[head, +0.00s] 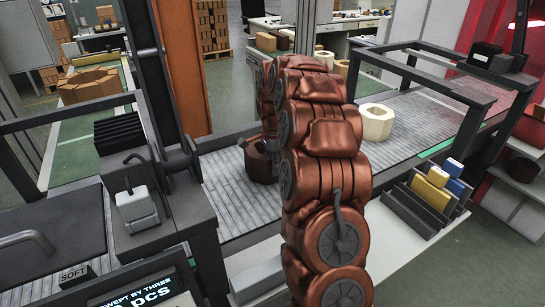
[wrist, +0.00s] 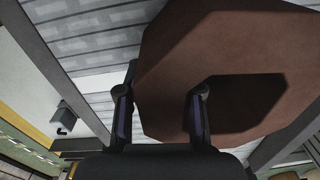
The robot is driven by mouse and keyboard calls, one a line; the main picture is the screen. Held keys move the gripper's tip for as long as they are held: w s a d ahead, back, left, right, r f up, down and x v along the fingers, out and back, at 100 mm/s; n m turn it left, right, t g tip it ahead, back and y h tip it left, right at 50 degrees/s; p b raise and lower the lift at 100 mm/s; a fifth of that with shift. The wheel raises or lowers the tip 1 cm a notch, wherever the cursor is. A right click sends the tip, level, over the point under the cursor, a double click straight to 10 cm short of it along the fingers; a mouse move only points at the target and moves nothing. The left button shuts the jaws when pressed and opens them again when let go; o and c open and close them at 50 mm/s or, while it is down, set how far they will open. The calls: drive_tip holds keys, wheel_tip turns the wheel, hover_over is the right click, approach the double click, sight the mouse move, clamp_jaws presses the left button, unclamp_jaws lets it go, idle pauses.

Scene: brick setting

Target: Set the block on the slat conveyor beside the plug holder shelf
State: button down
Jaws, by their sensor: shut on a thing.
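A dark brown block with a many-sided outline and a hole (head: 259,170) shows at the slat conveyor (head: 235,205) in the head view, partly behind my arm. In the wrist view the brown block (wrist: 225,50) fills the upper right. My gripper (wrist: 162,95) is shut on the block's wall, one finger at its outer side and the other by the hole. Whether the block touches the slats is unclear.
A cream block with a hole (head: 375,122) sits farther along the conveyor, with other pale pieces (head: 341,68) beyond. Dark frames (head: 425,75) span the conveyor. A black slotted rack (head: 119,133) and a grey device (head: 137,205) stand at left. Bare slats lie in front of the brown block.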

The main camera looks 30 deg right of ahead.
drive_tip(key=shift+w, duration=0.1)
drive_tip(key=shift+f, duration=0.15)
drive_tip(key=c, duration=0.7)
unclamp_jaws()
drive_tip(key=shift+c, duration=0.2)
wheel_tip(320, 180, up, 11)
drive_tip(key=b, duration=0.3)
drive_tip(key=shift+r, duration=0.2)
drive_tip(key=shift+s+r, duration=0.2)
drive_tip(key=shift+r, duration=0.2)
